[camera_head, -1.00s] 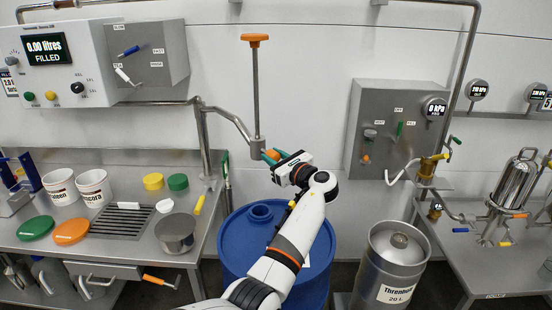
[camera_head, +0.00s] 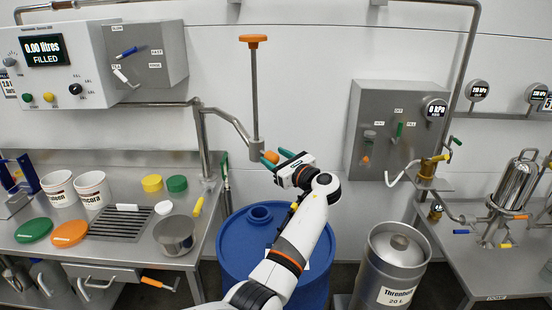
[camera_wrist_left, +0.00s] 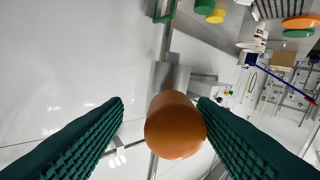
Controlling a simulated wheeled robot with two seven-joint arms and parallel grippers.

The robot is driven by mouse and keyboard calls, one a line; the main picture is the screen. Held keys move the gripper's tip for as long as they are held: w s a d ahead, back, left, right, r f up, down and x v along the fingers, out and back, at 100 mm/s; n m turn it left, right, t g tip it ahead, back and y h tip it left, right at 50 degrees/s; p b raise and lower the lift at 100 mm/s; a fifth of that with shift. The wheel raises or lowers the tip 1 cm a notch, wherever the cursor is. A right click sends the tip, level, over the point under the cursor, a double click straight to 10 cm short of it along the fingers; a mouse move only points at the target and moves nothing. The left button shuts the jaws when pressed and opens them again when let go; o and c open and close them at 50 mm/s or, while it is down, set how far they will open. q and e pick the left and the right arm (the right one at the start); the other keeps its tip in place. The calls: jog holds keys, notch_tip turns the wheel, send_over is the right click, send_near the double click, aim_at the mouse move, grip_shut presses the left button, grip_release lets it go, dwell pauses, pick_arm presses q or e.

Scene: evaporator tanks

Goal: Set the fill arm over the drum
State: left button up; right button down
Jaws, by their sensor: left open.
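The fill arm (camera_head: 232,122) is a grey jointed pipe with a tall vertical rod (camera_head: 254,95) topped by an orange cap. An orange knob (camera_head: 271,157) is at its lower end, and it also shows in the left wrist view (camera_wrist_left: 174,126). The blue drum (camera_head: 258,240) stands on the floor below, its opening (camera_head: 261,212) on top. My left gripper (camera_head: 276,158) is open at the knob. In the left wrist view, its two dark green fingers (camera_wrist_left: 160,115) are spread on either side of the knob, which is nearer the right finger; contact cannot be told.
A steel bench (camera_head: 110,225) with white buckets, coloured lids and a pot (camera_head: 174,235) stands left. A steel keg (camera_head: 391,265) stands right of the drum. A grey control box (camera_head: 388,130) is on the wall behind. A display (camera_head: 46,50) reads 0.00 litres, FILLED.

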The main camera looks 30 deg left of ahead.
pick_arm(q)
jog(key=b+v, duration=0.1)
jog(key=v, duration=1)
jog(key=shift+d, duration=0.35)
